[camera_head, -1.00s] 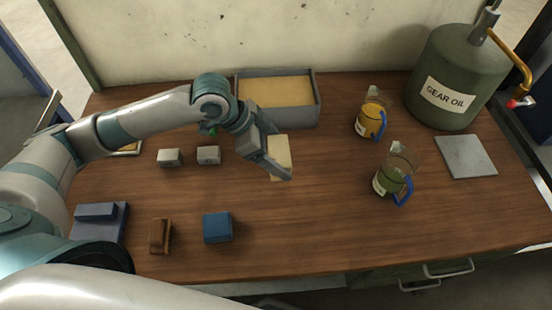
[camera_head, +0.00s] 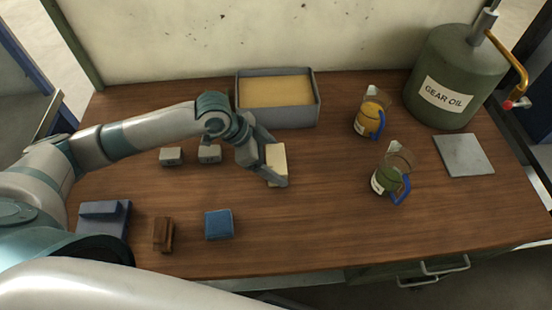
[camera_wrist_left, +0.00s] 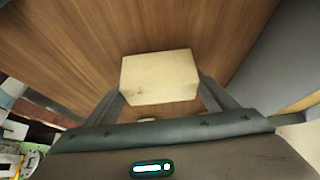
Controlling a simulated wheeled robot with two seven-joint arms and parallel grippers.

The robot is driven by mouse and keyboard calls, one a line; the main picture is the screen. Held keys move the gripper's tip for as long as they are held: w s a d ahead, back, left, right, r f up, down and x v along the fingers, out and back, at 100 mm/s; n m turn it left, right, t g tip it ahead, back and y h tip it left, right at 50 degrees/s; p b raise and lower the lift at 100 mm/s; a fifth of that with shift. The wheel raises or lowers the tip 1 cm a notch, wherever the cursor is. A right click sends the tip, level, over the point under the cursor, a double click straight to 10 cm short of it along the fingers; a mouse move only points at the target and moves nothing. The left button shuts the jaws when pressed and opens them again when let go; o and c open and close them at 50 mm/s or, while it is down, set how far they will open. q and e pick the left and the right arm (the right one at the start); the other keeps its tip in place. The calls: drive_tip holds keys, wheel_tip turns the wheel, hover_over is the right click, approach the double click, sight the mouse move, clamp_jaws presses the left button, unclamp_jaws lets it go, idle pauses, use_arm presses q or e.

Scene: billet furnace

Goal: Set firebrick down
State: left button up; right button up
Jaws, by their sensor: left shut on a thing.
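The firebrick (camera_head: 277,158) is a pale cream block in the middle of the wooden table in the head view. My left gripper (camera_head: 275,172) is shut on it, its fingers at the block's sides. In the left wrist view the firebrick (camera_wrist_left: 160,77) sits between the two fingers (camera_wrist_left: 162,92) with bare wood beyond it. Whether its underside touches the table (camera_head: 330,220) cannot be told. My right gripper is not in view.
A grey tray of yellow material (camera_head: 318,112) stands behind. Two grey blocks (camera_head: 171,156) lie left, and a blue block (camera_head: 219,224) and brown block (camera_head: 163,234) in front. Two jugs (camera_head: 370,118) (camera_head: 392,172), a grey plate (camera_head: 463,155) and an oil drum (camera_head: 452,70) stand right.

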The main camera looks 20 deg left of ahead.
use_arm(q)
drive_tip(key=shift+f, duration=0.1)
drive_tip(key=o, duration=1.3)
drive_tip(key=b+v, duration=0.2)
drive_tip(key=v, duration=1)
